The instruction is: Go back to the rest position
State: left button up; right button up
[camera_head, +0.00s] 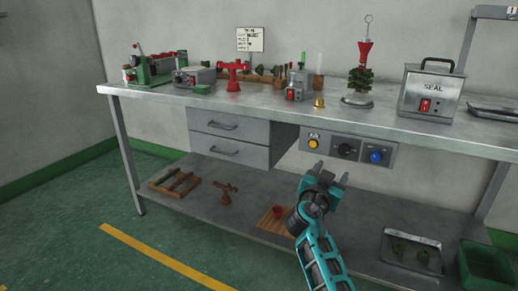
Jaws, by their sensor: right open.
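My right gripper (330,174) is open and appears empty, with its two fingertips pointing up and away from me. My teal right arm comes in from the bottom, right of the middle. The gripper shows in front of the workbench (230,103), below the control panel with the yellow, black and blue knobs (347,149). It covers part of the lower shelf. My left gripper is not in view.
On the bench stand a green machine (152,70), a red tool (233,75), a wax tree on a stand (360,80) and a SEAL box (431,92). The shelf holds a wooden rack (174,183) and a metal tray (411,253). A green bin (484,265) stands lower right. Floor at left is clear.

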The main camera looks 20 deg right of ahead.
jog(key=s+a+f+n+t+y, duration=0.1)
jog(key=s+a+f+n+y, duration=0.65)
jog(key=a+f, duration=0.45)
jog(key=s+a+f+n+g+y, duration=0.1)
jog(key=s+a+f+n+y, duration=0.3)
jog(key=s+a, duration=0.3)
jog(key=s+a+f+n+g+y, duration=0.1)
jog(key=s+a+f+n+y, duration=0.1)
jog(key=s+a+n+y, duration=0.4)
pick_arm(q)
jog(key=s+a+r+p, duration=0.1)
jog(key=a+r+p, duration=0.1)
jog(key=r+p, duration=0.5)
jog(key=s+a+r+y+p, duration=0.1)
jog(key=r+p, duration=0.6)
jog(key=p, duration=0.8)
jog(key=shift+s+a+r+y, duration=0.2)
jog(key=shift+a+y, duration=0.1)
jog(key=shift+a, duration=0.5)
pick_arm(e)
jog(key=s+d+r+m, duration=0.1)
jog(key=s+r, duration=0.1)
jog(key=r, duration=0.5)
jog(key=s+d+r+m+h, duration=0.1)
jog(key=s+r, duration=0.1)
jog(key=r, duration=0.6)
jog(key=shift+s, duration=0.3)
